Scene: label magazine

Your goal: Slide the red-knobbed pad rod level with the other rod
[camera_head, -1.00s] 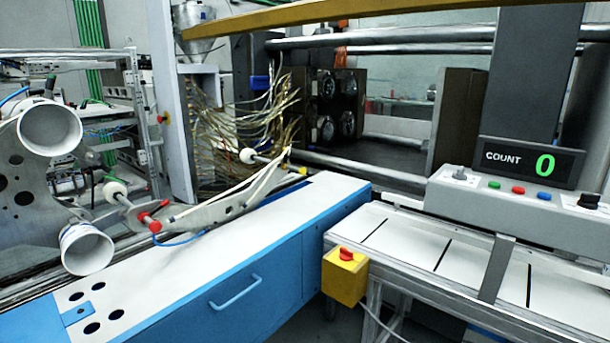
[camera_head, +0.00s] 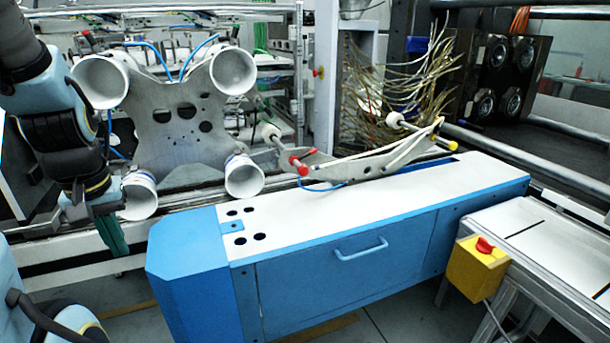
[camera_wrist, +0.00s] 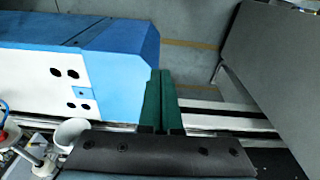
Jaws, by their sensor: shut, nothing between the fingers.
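The red-knobbed pad rod (camera_head: 285,151) lies right of the steel plate with white cups in the head view. It has red knobs (camera_head: 303,169) at its near end and a white pad (camera_head: 268,132) farther back. The other rod (camera_head: 422,131) is farther right, with a yellow knob (camera_head: 451,144) and a white pad (camera_head: 394,119). A curved grey bracket lies between the two rods. My gripper (camera_head: 115,240) hangs at the left, well away from both rods. Its green fingers are shut and empty in the wrist view (camera_wrist: 160,100).
A blue cabinet with a white top (camera_head: 330,222) stands in front of the rods. The steel plate (camera_head: 180,125) with several white cups stands between my gripper and the red-knobbed rod.

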